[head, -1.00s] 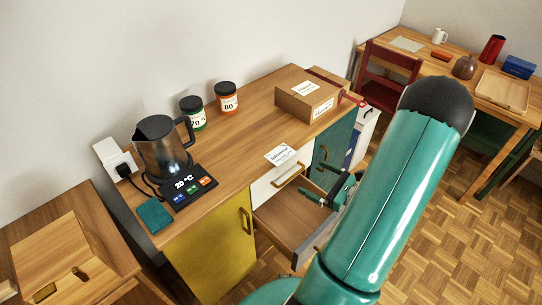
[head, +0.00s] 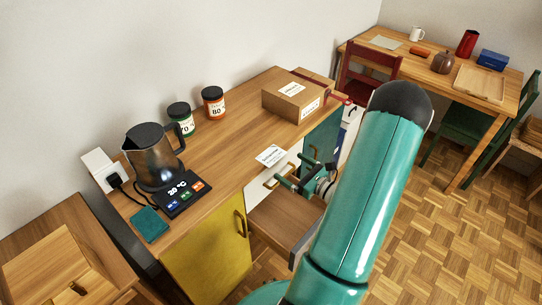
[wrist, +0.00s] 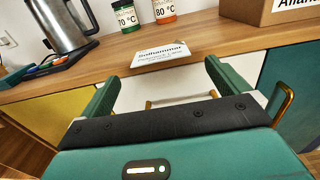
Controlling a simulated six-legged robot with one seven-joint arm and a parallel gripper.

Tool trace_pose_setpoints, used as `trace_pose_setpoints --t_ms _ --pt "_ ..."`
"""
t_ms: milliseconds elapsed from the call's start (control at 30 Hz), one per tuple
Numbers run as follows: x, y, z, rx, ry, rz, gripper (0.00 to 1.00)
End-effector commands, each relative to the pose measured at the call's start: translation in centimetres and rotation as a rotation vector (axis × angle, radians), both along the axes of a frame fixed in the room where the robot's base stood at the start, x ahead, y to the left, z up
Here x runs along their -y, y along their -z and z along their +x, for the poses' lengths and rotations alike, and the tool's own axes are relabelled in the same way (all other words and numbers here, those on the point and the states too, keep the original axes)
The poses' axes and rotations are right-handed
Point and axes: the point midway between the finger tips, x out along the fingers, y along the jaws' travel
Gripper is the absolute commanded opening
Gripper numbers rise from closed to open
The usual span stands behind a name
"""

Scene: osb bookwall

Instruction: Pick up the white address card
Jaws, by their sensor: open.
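The white address card (head: 270,155) lies on the wooden counter, at its front edge above the white drawer front. It also shows in the wrist view (wrist: 160,54), with printed text facing up, and it seems to stick out a little past the edge. My gripper (head: 287,173) is open and empty, in front of the counter edge just right of and below the card. In the wrist view its two green fingers (wrist: 157,85) stand apart, with the card beyond them and between their lines. The gripper does not touch the card.
A kettle (head: 152,160) with a temperature display stands at the counter's left. Two jars, green (head: 180,118) and orange (head: 213,102), stand at the back. A cardboard box (head: 294,98) is at the right. An open drawer (head: 285,222) juts out below the gripper.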

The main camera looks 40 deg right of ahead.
Motion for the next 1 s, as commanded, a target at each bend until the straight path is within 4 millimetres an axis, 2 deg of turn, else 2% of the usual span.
trace_pose_setpoints --t_ms 300,567,733,767,1000 --pt "-0.7 0.2 4.5 0.000 -0.003 0.000 1.00" --pt "-0.7 0.2 4.9 0.000 -0.001 0.001 1.00" --pt "-0.7 0.2 4.8 0.000 -0.001 0.000 0.67" --pt "-0.7 0.2 4.8 0.000 -0.001 0.000 0.64" --pt "-0.6 0.2 4.8 0.000 -0.001 0.000 0.64"
